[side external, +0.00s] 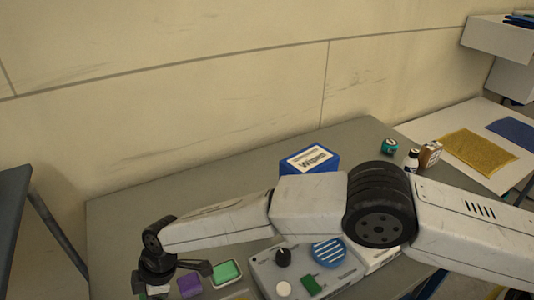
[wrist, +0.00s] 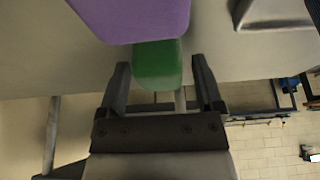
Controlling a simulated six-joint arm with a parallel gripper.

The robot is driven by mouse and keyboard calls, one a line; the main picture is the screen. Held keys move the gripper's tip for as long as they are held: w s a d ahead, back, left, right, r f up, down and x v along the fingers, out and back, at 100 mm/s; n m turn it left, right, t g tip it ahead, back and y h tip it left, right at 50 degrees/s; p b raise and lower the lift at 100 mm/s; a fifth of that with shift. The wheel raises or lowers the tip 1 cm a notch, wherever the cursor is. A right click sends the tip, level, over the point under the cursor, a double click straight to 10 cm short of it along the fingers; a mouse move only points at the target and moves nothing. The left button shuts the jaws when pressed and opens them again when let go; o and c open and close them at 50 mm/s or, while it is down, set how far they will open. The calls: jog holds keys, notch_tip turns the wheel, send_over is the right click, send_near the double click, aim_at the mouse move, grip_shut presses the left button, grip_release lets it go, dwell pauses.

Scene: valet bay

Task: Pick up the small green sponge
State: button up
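In the wrist view a small green sponge (wrist: 158,66) lies between the fingertips of my gripper (wrist: 160,72). Its near end reaches in between the fingers, and a gap shows at least on its right side. A larger purple block (wrist: 135,18) lies just beyond it and overlaps it in the picture. In the side view my gripper (side external: 172,277) is low over the table's front left, fingers spread, beside the purple block (side external: 189,285). I cannot make out the sponge there; my gripper seems to hide it.
A white dish (side external: 238,276) with a green pad stands right of the purple block. A grey case (side external: 262,272) farther right carries knobs, a striped blue disc and another green block (side external: 312,284). A blue wipes box (side external: 322,166) stands behind. The table's left rear is clear.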

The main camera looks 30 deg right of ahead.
grip_shut()
jog(key=shift+r, duration=0.1)
jog(key=shift+r, duration=1.35)
jog(key=shift+s+d+r, duration=0.1)
jog(key=shift+s+r, duration=0.05)
jog(key=shift+r, duration=0.2)
jog(key=s+d+r, duration=0.9)
jog(key=shift+s+d+r, duration=0.2)
jog(key=shift+s+d, duration=0.1)
jog(key=shift+s, duration=0.05)
